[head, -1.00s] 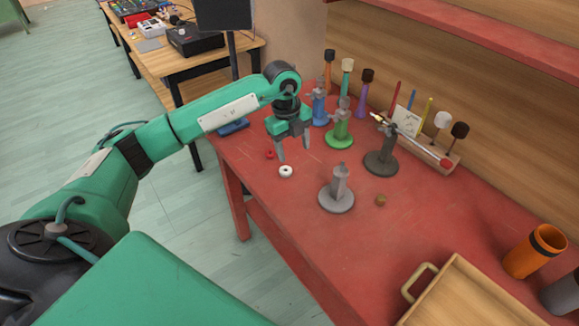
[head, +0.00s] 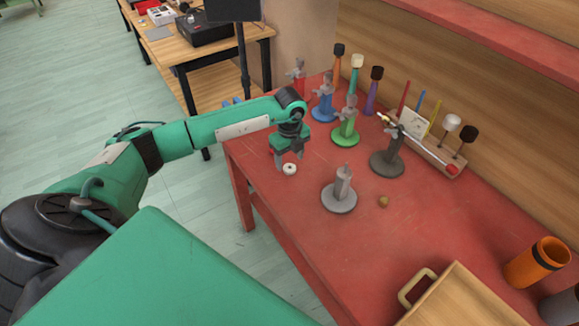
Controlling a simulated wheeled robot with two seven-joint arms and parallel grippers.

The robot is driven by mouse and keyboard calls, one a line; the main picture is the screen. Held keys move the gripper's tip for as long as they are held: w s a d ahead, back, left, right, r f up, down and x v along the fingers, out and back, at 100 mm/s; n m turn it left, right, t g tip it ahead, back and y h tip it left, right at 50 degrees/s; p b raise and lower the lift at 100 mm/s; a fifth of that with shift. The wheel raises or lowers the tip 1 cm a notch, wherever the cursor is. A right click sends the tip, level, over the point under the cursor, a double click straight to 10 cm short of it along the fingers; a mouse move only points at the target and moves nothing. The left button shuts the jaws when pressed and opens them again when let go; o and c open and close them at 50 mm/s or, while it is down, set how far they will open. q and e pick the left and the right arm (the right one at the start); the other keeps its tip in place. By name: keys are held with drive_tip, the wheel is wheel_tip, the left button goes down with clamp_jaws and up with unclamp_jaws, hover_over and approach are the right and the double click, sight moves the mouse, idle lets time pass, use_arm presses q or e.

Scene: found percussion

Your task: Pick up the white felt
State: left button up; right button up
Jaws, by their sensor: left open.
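The white felt (head: 290,169) is a small white ring with a dark centre hole, lying flat on the red table near its left edge. My left gripper (head: 288,158) is open and points down, its fingertips close above and just behind the felt. Whether a finger touches the felt cannot be told. Nothing is held. My right gripper is not in view.
A grey stand (head: 339,197) and a small brown piece (head: 383,201) are right of the felt. Green (head: 345,130), blue (head: 323,108) and dark grey (head: 388,160) stands are behind. A wooden tray (head: 460,296) and orange cup (head: 537,262) are at front right.

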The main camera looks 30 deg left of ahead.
sight(290, 163)
use_arm(q)
wheel_tip(290, 163, down, 2)
drive_tip(key=shift+f, duration=0.5)
drive_tip(key=shift+c, duration=0.7)
drive_tip(key=c, duration=0.9)
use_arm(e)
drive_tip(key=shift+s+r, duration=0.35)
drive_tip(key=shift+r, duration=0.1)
use_arm(q)
drive_tip(key=shift+r, duration=0.1)
